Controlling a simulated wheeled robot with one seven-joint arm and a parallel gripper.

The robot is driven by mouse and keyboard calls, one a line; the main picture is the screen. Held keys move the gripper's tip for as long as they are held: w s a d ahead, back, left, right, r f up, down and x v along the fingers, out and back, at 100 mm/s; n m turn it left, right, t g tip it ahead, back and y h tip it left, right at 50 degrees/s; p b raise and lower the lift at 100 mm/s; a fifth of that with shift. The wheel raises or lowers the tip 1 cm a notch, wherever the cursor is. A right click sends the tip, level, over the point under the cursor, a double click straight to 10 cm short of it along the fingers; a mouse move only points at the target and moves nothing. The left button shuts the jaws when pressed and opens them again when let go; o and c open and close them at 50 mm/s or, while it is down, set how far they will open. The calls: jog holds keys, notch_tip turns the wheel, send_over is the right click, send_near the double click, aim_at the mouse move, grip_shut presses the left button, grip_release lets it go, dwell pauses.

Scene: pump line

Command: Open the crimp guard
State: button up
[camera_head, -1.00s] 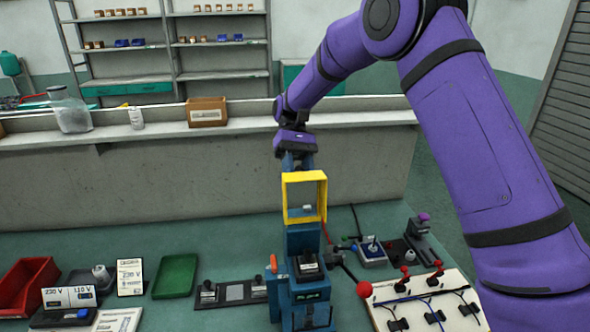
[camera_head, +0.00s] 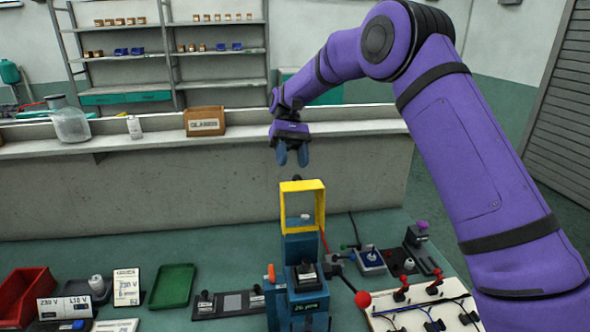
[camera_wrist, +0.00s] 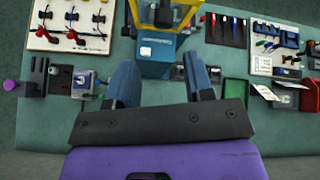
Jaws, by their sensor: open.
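The crimp guard (camera_head: 318,203) is a yellow square frame standing raised above the blue press (camera_head: 298,245) in the head view. In the wrist view part of the yellow guard (camera_wrist: 191,27) shows at the top, beside the press body (camera_wrist: 155,62). My gripper (camera_head: 291,160) is open and empty, fingers pointing down, above and slightly behind the guard and apart from it. In the wrist view the two blue fingers of my gripper (camera_wrist: 163,84) are spread wide with nothing between them. A red-knobbed lever (camera_head: 362,298) sticks out at the press's right side.
A white board with red-knobbed levers (camera_head: 415,310) lies right of the press. A green tray (camera_head: 172,286), a red bin (camera_head: 22,295) and label cards (camera_head: 126,287) are on the left. A concrete ledge (camera_head: 240,139) with a cardboard box (camera_head: 205,121) runs behind.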

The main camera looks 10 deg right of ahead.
jog(key=shift+v, duration=0.95)
jog(key=shift+s+d, duration=0.1)
